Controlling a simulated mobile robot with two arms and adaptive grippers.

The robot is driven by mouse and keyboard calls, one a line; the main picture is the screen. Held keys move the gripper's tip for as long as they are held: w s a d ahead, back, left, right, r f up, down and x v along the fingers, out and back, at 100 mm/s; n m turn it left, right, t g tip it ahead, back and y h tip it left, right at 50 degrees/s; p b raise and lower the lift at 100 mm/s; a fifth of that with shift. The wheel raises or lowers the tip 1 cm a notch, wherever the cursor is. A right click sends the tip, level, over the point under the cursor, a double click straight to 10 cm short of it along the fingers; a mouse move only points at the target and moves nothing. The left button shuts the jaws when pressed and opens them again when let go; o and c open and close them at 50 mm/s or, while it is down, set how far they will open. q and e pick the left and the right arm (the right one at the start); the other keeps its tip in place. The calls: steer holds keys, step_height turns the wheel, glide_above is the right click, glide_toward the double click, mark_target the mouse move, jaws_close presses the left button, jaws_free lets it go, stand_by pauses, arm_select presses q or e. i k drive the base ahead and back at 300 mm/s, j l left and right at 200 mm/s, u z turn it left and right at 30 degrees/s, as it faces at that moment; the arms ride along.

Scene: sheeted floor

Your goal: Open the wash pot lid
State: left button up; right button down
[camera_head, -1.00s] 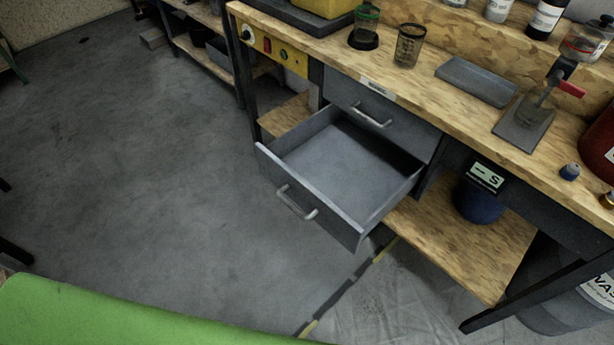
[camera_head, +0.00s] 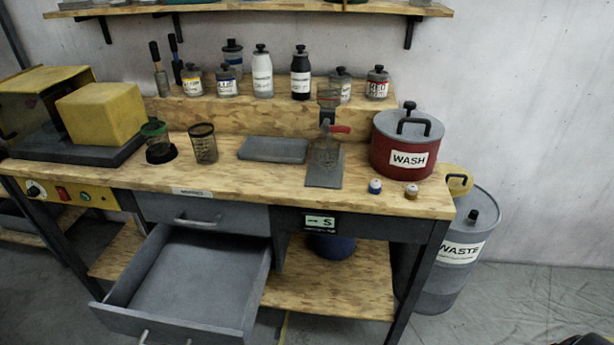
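The wash pot (camera_head: 385,157) is a red pot with a white WASH label, standing at the right end of the wooden bench. Its grey lid (camera_head: 425,131) sits on top of it, with a black arched handle (camera_head: 411,120) and a black knob behind the handle. The lid looks closed on the pot. Neither of my grippers shows in the head view. A small dark shape at the bottom right corner is too cut off to identify.
An open, empty grey drawer (camera_head: 190,275) juts out from the bench front at left. A dispenser stand with a red lever (camera_head: 338,129) and two small vials (camera_head: 375,186) are near the pot. A grey WASTE drum (camera_head: 455,275) stands right of the bench. Bottles line the raised shelf (camera_head: 220,112).

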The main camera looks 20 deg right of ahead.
mark_target(421, 128)
steer(key=z, duration=1.4)
